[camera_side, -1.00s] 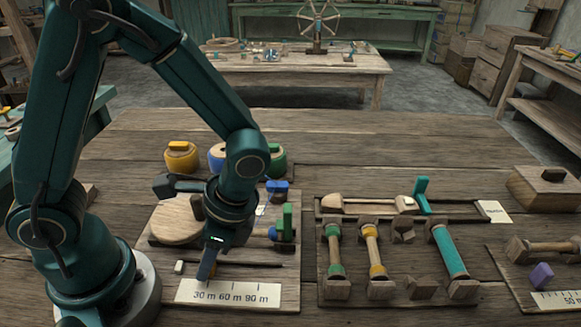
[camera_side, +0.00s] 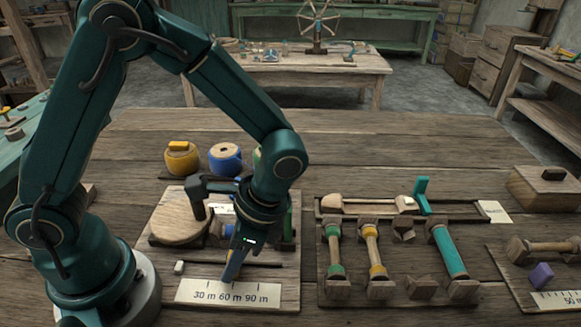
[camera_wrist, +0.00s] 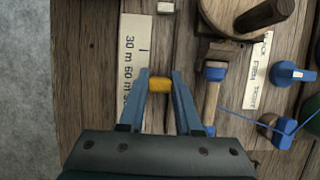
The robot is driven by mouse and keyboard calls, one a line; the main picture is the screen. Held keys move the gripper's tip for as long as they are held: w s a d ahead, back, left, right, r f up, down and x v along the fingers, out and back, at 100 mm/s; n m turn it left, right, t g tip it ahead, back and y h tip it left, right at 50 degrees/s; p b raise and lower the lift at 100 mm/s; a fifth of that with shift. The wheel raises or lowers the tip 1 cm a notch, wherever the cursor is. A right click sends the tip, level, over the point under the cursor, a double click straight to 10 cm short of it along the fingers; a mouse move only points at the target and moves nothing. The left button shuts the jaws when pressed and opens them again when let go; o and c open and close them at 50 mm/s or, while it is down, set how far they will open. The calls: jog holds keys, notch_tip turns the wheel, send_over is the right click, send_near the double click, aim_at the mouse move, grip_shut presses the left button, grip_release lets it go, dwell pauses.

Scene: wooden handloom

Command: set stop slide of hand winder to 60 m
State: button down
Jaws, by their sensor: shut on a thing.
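The hand winder is a board with a round wooden disc (camera_side: 180,221) on it. A white scale strip (camera_side: 218,293) along its front edge reads 30 m, 60 m and 90 m. My gripper (camera_side: 229,276) is low at the strip's upper edge, above the 60 m print. In the wrist view, my gripper (camera_wrist: 162,77) has its two blue fingers closed on the sides of the yellow stop slide (camera_wrist: 160,85). The slide sits beside the 60 m print on the scale (camera_wrist: 132,30); the 90 m end is partly hidden by a finger. In the side view the slide is hidden.
A small pale block (camera_side: 179,267) lies left of the scale. Blue knobs (camera_wrist: 291,74) and a bobbin (camera_wrist: 211,100) with blue thread are close right of my gripper in the wrist view. A bobbin rack (camera_side: 345,292) stands to the right. Bare table lies in front.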

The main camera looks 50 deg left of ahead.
aim_at(248, 273)
jog(key=c, duration=0.6)
grip_release()
jog(key=shift+v, duration=2.6)
jog(key=shift+w+a+r, duration=0.15)
jog(key=shift+w+r, duration=0.1)
jog(key=shift+r, duration=0.05)
jog(key=s+a+r+n+t+h, duration=0.3)
jog(key=a+r+n+t, duration=0.2)
jog(key=r+n+t, duration=0.3)
jog(key=shift+s+a+r+n+t, duration=0.15)
jog(key=shift+r+n+t, duration=0.25)
jog(key=shift+n, duration=0.1)
